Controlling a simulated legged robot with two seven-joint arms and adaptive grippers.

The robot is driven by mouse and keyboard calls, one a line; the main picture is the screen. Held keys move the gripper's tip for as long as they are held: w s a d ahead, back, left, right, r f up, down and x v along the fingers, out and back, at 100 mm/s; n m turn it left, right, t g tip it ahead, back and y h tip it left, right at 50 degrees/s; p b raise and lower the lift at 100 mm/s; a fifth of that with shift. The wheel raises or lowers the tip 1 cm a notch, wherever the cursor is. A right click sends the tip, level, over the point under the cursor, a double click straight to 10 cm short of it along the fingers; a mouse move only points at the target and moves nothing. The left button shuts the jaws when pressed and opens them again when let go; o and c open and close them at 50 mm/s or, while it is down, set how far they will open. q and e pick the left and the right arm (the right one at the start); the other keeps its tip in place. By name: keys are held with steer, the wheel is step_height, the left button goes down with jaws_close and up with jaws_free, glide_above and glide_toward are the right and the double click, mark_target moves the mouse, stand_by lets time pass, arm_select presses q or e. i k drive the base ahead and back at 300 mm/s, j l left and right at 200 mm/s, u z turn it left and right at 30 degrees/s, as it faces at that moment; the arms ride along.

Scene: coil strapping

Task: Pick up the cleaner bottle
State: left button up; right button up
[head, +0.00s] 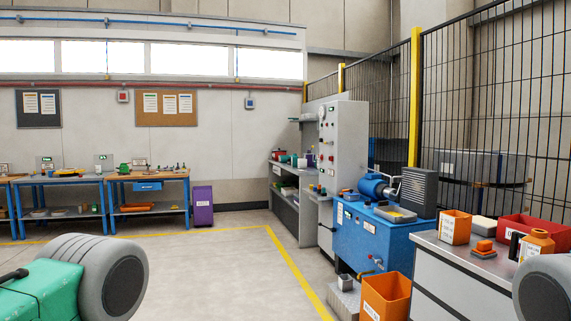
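No object can be surely read as the cleaner bottle. An orange, bottle-like container (537,243) with a narrowed top and a white label stands on the grey bench at the right. Its lower part is partly covered by a grey rounded part at the frame edge. Small coloured items, some perhaps bottles, stand on the far bench (283,166) beside the grey control cabinet, too small to tell. Neither of my grippers is in view.
The grey bench (455,252) also holds an orange bin (455,227) and a red bin (533,230). Beside it are a blue machine (366,240) and an orange floor bin (386,296). Blue workbenches (148,176) line the back left. The middle floor is clear.

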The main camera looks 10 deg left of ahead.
mark_target(294, 159)
steer(key=i+j+u, duration=0.1)
steer(key=i+u, duration=0.45)
steer(key=i, duration=9.75)
steer(key=i+j+z, duration=0.1)
steer(key=i+z, duration=0.25)
steer(key=i+j+z, duration=0.2)
steer(key=i+z, duration=0.15)
steer(key=i+j+z, duration=0.35)
steer(key=k+l, duration=0.05)
steer(key=l, duration=0.05)
